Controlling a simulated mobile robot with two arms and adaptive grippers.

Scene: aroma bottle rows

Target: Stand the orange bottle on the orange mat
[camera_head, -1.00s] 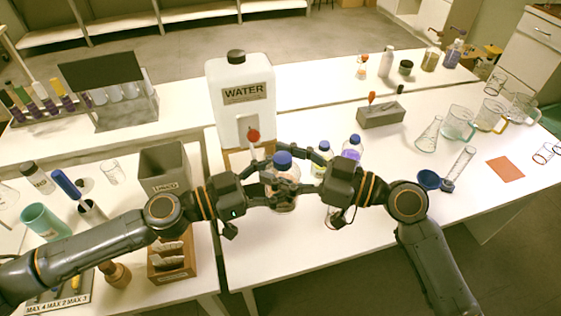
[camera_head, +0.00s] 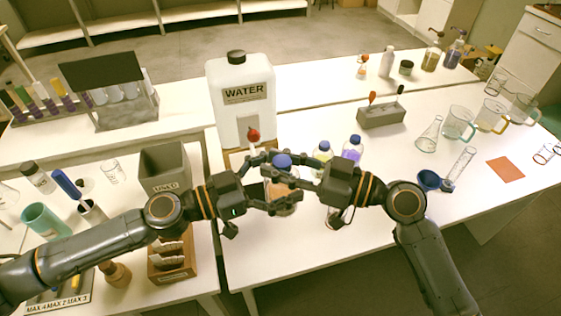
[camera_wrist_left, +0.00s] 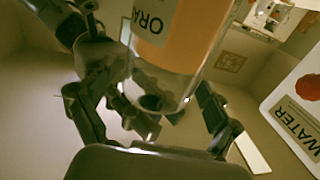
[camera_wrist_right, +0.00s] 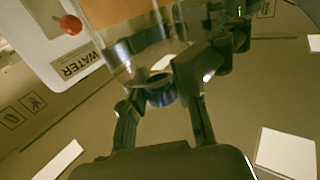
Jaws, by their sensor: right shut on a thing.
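The orange bottle (camera_head: 283,198), with a blue cap, is held up between my two grippers in front of the water jug. Its orange body and part of a label show in the left wrist view (camera_wrist_left: 190,35), and it shows in the right wrist view (camera_wrist_right: 110,10). My right gripper (camera_head: 292,178) is shut on the bottle near the cap. My left gripper (camera_head: 266,180) has its fingers spread on either side of the bottle. Fingers hide part of it in the head view. The orange mat (camera_head: 505,168) lies bare on the right of the table.
The white water jug (camera_head: 242,105) stands close behind the grippers. A yellow-green bottle (camera_head: 321,155) and a purple bottle (camera_head: 351,150) stand near my right gripper. A blue funnel (camera_head: 428,180), a cylinder (camera_head: 461,163) and a flask (camera_head: 429,135) stand left of the mat.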

